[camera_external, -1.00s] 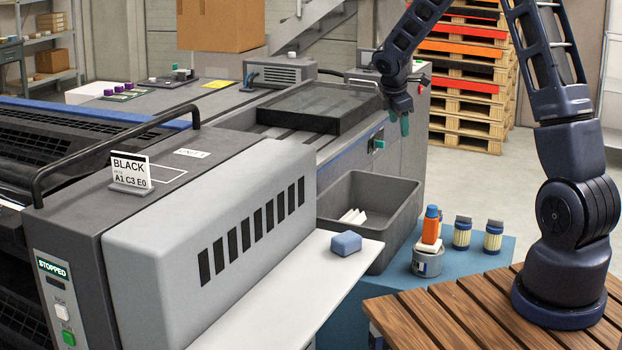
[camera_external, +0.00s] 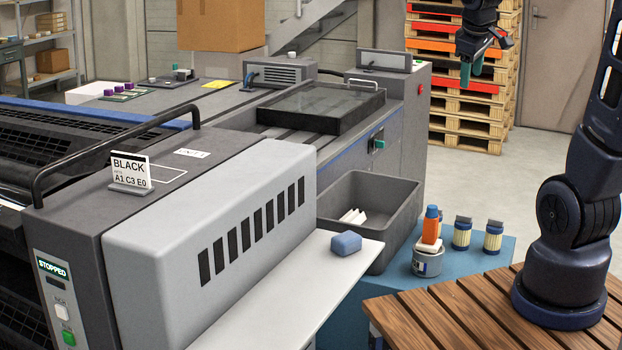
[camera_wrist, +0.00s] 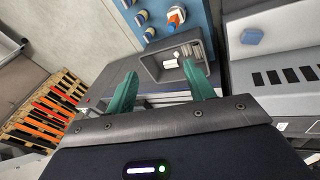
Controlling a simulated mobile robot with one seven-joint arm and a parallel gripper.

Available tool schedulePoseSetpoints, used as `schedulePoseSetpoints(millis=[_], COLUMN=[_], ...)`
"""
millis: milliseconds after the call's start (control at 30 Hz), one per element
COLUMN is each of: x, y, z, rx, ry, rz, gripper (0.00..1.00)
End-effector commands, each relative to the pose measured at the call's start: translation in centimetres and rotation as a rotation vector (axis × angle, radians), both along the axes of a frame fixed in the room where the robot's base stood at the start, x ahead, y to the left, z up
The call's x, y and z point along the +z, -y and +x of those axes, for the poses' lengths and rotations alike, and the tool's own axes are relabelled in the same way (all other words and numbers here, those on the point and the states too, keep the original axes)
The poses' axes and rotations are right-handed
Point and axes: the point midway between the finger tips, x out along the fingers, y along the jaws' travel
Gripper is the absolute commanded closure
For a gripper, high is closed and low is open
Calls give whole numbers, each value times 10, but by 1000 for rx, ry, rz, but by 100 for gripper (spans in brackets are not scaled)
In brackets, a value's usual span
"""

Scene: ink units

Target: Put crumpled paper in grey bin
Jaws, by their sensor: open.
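The grey bin (camera_external: 408,215) is an open box beside the printing machine. White folded pieces (camera_external: 352,216) lie inside it; I cannot tell whether they are the crumpled paper, and I see no clear crumpled ball elsewhere. The wrist view shows the bin (camera_wrist: 150,66) beyond my fingers, with pale pieces in it. My gripper (camera_external: 471,70) is raised in front of the pallet stack, up and to the right of the bin in the outside view. Its green fingers are apart and empty in the wrist view (camera_wrist: 160,78).
A blue sponge-like block (camera_external: 345,243) lies on the white ledge (camera_external: 300,290). An orange bottle (camera_external: 431,225), a grey can (camera_external: 427,261) and two jars (camera_external: 462,234) stand on the blue surface. A dark glass-topped unit (camera_external: 320,105) and stacked pallets (camera_external: 465,115) stand behind.

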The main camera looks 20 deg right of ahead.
Motion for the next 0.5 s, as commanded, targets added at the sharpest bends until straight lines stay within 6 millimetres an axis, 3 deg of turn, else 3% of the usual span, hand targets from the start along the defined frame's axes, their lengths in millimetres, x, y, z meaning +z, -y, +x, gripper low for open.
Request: schedulePoseSetpoints(millis=[200,500], x=[14,14], y=[0,-6], z=[-64,-141], rx=[-175,-394], ry=[50,96], rz=[113,273], gripper=[47,47])
